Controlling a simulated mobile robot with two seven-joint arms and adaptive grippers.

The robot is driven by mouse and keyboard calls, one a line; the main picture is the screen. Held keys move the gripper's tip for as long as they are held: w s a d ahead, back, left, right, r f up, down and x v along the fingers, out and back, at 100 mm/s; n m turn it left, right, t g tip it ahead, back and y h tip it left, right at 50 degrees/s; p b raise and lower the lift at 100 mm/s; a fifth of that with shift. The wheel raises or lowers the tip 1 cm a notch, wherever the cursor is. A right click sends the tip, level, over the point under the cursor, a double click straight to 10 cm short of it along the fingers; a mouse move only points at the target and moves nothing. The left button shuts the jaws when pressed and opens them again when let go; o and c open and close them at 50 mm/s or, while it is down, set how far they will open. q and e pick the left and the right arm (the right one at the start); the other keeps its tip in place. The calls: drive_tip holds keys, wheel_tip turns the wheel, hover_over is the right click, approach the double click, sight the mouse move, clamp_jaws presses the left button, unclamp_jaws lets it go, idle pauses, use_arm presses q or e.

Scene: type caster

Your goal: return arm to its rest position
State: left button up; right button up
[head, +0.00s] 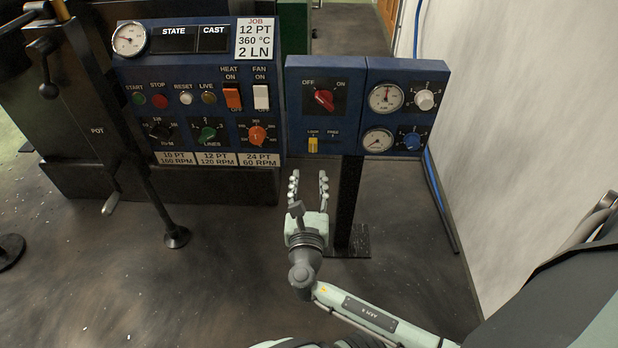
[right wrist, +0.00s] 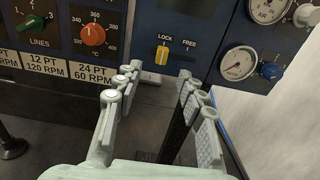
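My right gripper (head: 309,190) is in front of and below the control panels in the head view, fingers pointing toward them. Its two fingers are spread apart with nothing between them, as the right wrist view (right wrist: 152,110) also shows. It appears apart from the panels. My right arm (head: 370,315) reaches in from the lower right. My left gripper is not in view.
The large blue panel (head: 205,140) carries switches, buttons, knobs and a gauge. The smaller blue panel (head: 345,90) has a red OFF/ON knob (head: 324,99), a yellow LOCK/FREE lever (head: 313,145) and gauges, on a dark post (head: 347,200). A pale wall (head: 530,120) bounds the right. The floor is largely open.

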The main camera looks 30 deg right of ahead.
drive_tip(key=s+d+f+m+g+y+p, duration=0.1)
drive_tip(key=s+d+f+m+g, duration=0.3)
drive_tip(key=m, duration=0.3)
drive_tip(key=s+d+f+m+g+p, duration=0.1)
drive_tip(key=s+d+f+m+g, duration=0.1)
drive_tip(key=s+f+m+g, duration=0.35)
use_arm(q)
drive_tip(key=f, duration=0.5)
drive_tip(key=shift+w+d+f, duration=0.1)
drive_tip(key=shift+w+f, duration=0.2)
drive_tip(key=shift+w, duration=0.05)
use_arm(e)
drive_tip(key=s+a+f+m+g+y, duration=0.1)
drive_tip(key=s+a+f+m+y, duration=0.1)
drive_tip(key=s+m, duration=0.3)
drive_tip(key=s+a+f+m+g+y, duration=0.1)
drive_tip(key=s+a+f+m+y, duration=0.2)
drive_tip(key=s+m, duration=0.3)
drive_tip(key=m+y, duration=0.1)
drive_tip(key=m, duration=0.3)
drive_tip(key=shift+s+a+m+g+y, duration=0.15)
drive_tip(key=shift+a+m+g+y, duration=0.1)
drive_tip(key=shift+m+g+y, duration=0.15)
